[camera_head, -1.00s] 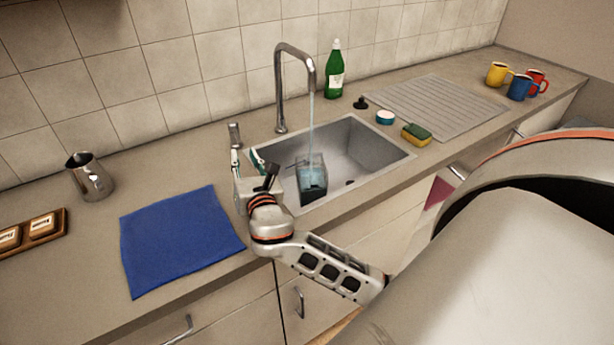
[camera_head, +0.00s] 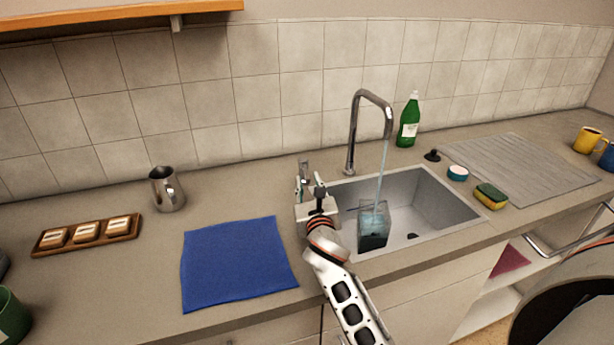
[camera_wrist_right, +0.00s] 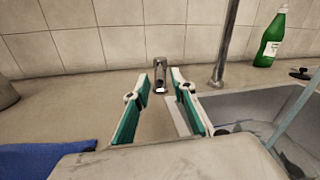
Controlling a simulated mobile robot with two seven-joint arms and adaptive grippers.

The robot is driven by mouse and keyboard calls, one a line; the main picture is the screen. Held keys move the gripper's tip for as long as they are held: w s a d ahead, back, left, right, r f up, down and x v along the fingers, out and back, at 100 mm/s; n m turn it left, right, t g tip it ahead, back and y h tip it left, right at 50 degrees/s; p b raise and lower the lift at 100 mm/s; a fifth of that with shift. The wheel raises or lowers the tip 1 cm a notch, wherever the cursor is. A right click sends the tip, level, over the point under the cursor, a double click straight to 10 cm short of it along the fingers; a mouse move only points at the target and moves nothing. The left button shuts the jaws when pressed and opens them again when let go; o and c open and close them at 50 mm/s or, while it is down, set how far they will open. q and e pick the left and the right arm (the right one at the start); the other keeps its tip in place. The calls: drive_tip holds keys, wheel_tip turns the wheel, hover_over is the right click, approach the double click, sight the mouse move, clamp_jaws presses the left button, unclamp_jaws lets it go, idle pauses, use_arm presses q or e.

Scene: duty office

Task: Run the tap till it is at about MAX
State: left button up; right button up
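The tap (camera_head: 354,130) arches over the sink (camera_head: 440,200), and a stream of water falls from its spout. The stream goes into a clear square container (camera_head: 373,226) standing in the sink, with water in it. No MAX mark can be read, so I cannot tell the level against it. The tap's small upright lever (camera_head: 304,168) stands left of the spout. My right gripper (camera_head: 309,186) is just in front of the lever. In the right wrist view its fingers are apart, with the lever (camera_wrist_right: 160,75) beyond and between the tips. My left gripper is not in view.
A blue cloth (camera_head: 238,262) lies left of the sink, with a steel pitcher (camera_head: 167,190) and a wooden tray (camera_head: 125,233) beyond. Right of the sink are a green bottle (camera_head: 408,122), a sponge (camera_head: 491,195) and a ribbed drainer (camera_head: 530,165). A shelf (camera_head: 120,14) hangs top left.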

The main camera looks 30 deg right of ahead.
sight(306, 173)
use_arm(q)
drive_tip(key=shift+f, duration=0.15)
use_arm(e)
drive_tip(key=shift+x, duration=2)
clamp_jaws()
drive_tip(key=shift+w, duration=0.1)
